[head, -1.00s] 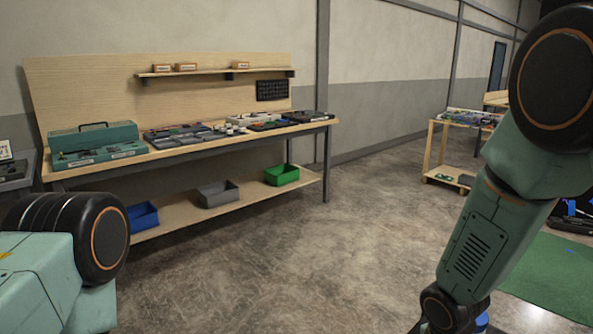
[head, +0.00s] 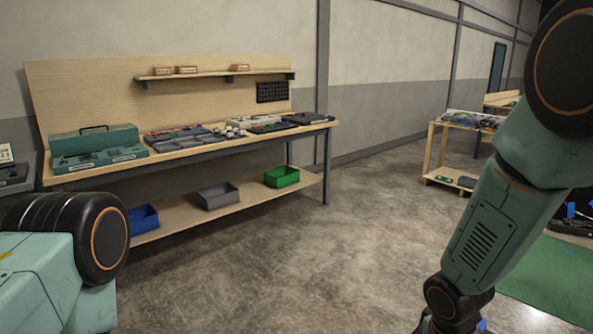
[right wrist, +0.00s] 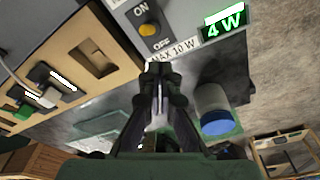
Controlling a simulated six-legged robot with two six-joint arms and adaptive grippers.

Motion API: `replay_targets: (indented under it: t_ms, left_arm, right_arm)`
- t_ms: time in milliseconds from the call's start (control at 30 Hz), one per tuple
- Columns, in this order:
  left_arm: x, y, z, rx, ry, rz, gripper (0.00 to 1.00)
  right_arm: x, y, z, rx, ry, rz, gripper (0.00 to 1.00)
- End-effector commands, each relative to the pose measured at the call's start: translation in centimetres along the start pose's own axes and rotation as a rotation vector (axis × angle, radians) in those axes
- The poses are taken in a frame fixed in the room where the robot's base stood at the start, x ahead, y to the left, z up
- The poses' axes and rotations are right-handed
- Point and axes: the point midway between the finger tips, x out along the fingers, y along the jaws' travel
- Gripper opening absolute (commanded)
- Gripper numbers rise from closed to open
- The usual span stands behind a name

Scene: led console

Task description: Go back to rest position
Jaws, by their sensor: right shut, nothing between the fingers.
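My right gripper (right wrist: 158,75) shows in the right wrist view with its fingers together and nothing between them. Past its tips is a grey console (right wrist: 175,30) with a yellow knob (right wrist: 150,31) between ON and OFF marks, a "MAX 10 W" label (right wrist: 174,51) and a green "4 W" display (right wrist: 224,25). I cannot tell how far the fingertips are from the console. In the head view my right arm comes in at the right, and its gripper is out of frame. My left arm shows at the lower left, with its gripper out of view.
A wooden panel (right wrist: 112,40) with a cutout and lit modules adjoins the console. A white cylinder with a blue end (right wrist: 216,124) is right of the gripper. A workbench (head: 200,152) stands by the wall; the concrete floor (head: 300,260) before it is clear.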

Motion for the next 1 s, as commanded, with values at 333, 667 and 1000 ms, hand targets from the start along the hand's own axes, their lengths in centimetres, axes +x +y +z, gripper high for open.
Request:
replay_targets:
  t_ms: [333,667,1000]
  left_arm:
    - [2.8,0.0,0.0,0.0,0.001,0.0,0.8]
    - [0.5,0.0,-0.1,0.0,0.001,0.0,0.8]
    - [-0.6,0.0,0.0,0.0,0.001,0.0,0.8]
  right_arm:
    - [4.1,-0.4,0.1,0.004,-0.003,-0.004,0.0]
    - [1.9,-0.8,-1.2,-0.001,0.001,0.0,0.0]
    - [1.2,-0.9,-1.3,0.0,0.001,0.0,0.0]
